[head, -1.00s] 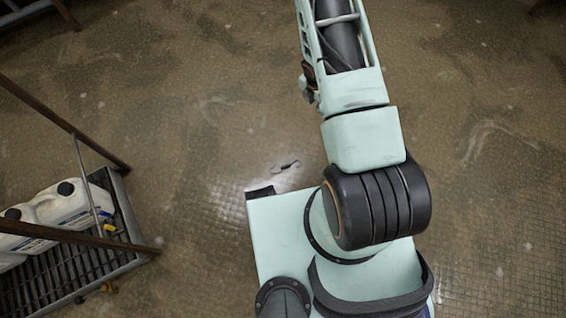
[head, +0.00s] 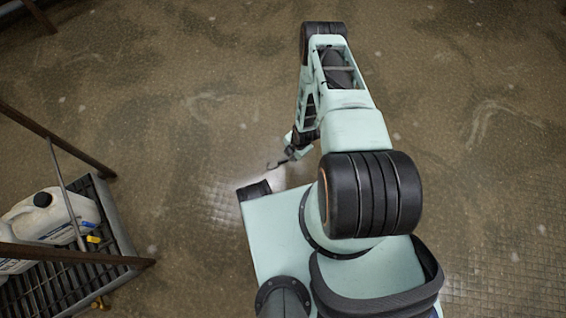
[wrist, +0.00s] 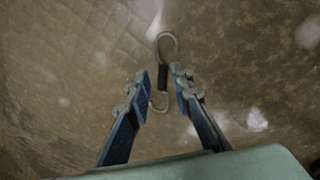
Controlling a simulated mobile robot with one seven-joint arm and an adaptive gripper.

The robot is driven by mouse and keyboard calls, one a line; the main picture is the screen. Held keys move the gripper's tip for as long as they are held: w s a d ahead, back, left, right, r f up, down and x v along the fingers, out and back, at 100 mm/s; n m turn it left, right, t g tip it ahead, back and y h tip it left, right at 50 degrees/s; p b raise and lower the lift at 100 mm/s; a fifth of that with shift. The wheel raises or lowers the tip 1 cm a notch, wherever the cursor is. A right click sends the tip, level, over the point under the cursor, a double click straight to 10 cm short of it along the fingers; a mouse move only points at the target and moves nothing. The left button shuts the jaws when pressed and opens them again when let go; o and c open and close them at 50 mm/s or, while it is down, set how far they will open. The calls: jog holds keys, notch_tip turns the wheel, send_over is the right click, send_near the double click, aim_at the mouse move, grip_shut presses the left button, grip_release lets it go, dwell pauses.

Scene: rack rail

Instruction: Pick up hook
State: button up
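The hook is a dark, S-shaped piece of thin metal with a black middle sleeve. In the wrist view the hook (wrist: 163,76) shows between and beyond the fingertips, with one curl at the top and the other between the fingers. My gripper (wrist: 161,85) is open there, one blue finger on each side, with a gap to the hook's sleeve. In the head view the hook (head: 276,164) lies on the floor beside my gripper (head: 290,153), which is small and partly hidden by my arm. I cannot tell whether the fingers touch the hook.
A metal rack (head: 121,233) with a grated shelf stands at the lower left, holding white jugs (head: 62,214) with dark caps. Its brown rails reach over the floor. The wet brown floor (head: 190,110) around the hook is clear.

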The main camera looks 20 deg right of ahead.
jog(key=shift+w+a+f+b, duration=0.1)
jog(key=shift+f+b, duration=0.4)
jog(key=shift+f, duration=0.4)
jog(key=shift+w+a+f+b, duration=0.15)
jog(key=shift+f+b, duration=0.3)
jog(key=shift+f, duration=0.5)
jog(key=shift+w+a+f+b, duration=0.1)
jog(key=shift+f+b, duration=0.4)
jog(key=shift+f, duration=0.4)
jog(key=shift+c, duration=0.3)
grip_shut()
